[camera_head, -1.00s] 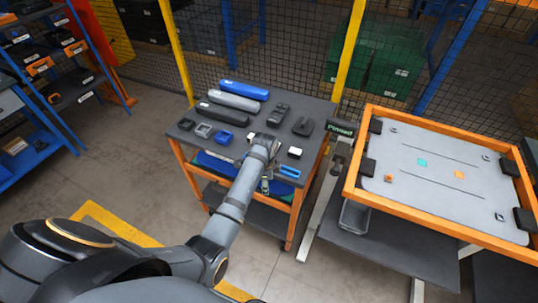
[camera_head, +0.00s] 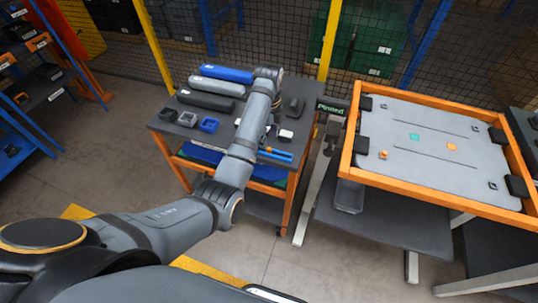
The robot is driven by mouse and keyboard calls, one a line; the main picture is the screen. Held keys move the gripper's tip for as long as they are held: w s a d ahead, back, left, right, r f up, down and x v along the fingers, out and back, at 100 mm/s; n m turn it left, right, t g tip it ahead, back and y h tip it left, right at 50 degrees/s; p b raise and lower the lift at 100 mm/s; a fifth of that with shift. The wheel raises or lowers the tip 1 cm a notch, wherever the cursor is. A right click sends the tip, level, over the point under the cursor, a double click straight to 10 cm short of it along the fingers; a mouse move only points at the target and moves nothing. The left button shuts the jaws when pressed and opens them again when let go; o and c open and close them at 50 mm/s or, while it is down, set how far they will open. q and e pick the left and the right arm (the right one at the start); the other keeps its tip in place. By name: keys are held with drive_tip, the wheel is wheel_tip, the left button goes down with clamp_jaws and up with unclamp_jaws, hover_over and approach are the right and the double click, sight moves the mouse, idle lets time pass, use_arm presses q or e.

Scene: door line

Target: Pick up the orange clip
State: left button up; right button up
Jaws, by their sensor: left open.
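A small orange piece, which looks like the orange clip (camera_head: 384,154), sits at the left end of the pale board (camera_head: 430,170) inside the orange-framed table on the right. My left gripper (camera_head: 275,103) is over the tool cart, well to the left of the clip and apart from it. It is open, and my own wrist and forearm hide most of its fingers. My right gripper is not in view.
The cart top (camera_head: 165,118) holds blue, grey and black long cases and several small blocks. A blue-handled item (camera_head: 275,154) lies at its front edge. Mesh fence stands behind.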

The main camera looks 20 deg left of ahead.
sight(269, 148)
use_arm(q)
drive_tip(key=shift+f, duration=0.45)
drive_tip(key=f, duration=0.1)
drive_tip(key=f+p, duration=0.1)
drive_tip(key=f, duration=0.1)
drive_tip(key=f+p, duration=0.1)
drive_tip(key=shift+w+a+f, duration=0.2)
drive_tip(key=shift+w+f, duration=0.15)
drive_tip(key=shift+w, duration=0.05)
drive_tip(key=shift+f, duration=0.2)
drive_tip(key=c, duration=0.8)
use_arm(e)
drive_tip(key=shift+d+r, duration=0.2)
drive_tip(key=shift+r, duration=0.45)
